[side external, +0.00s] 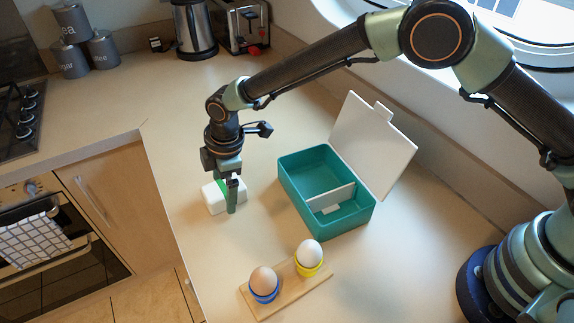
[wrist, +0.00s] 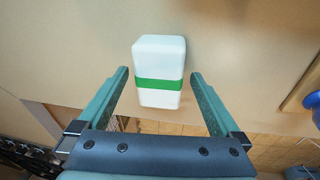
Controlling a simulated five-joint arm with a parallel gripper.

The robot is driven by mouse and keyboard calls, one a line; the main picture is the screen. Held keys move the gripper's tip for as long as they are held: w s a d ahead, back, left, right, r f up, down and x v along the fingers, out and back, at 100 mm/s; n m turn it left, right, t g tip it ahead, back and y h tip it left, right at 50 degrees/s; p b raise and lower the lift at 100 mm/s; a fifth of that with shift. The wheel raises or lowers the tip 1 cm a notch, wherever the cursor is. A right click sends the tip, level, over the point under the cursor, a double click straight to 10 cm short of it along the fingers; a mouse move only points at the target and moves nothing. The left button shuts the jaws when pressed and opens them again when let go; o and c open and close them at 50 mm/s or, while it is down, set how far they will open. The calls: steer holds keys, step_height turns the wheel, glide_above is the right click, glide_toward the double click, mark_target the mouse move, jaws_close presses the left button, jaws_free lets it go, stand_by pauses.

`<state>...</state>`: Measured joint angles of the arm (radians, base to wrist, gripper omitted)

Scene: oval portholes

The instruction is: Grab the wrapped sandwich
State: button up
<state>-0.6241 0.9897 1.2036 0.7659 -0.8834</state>
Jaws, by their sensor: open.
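The wrapped sandwich (side external: 214,198) is a small white block with a green band, lying on the counter near its front edge. In the side view my gripper (side external: 232,197) is over and beside it and hides part of it. In the wrist view the sandwich (wrist: 158,60) lies ahead, with its near end between the fingers of my gripper (wrist: 158,78). The fingers are open, with a gap on both sides of the sandwich. I cannot tell the exact height of the fingertips above the counter.
A teal lunchbox (side external: 290,182) with a divider and raised white lid (side external: 374,146) stands to the right. Two eggs in blue and yellow cups stand on a wooden board (side external: 291,290) at the front. A kettle (side external: 194,30), toaster (side external: 243,27) and canisters (side external: 72,59) are at the back.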

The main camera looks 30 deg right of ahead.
steer(key=shift+f, duration=0.2)
stand_by(0.3)
steer(key=c, duration=1.5)
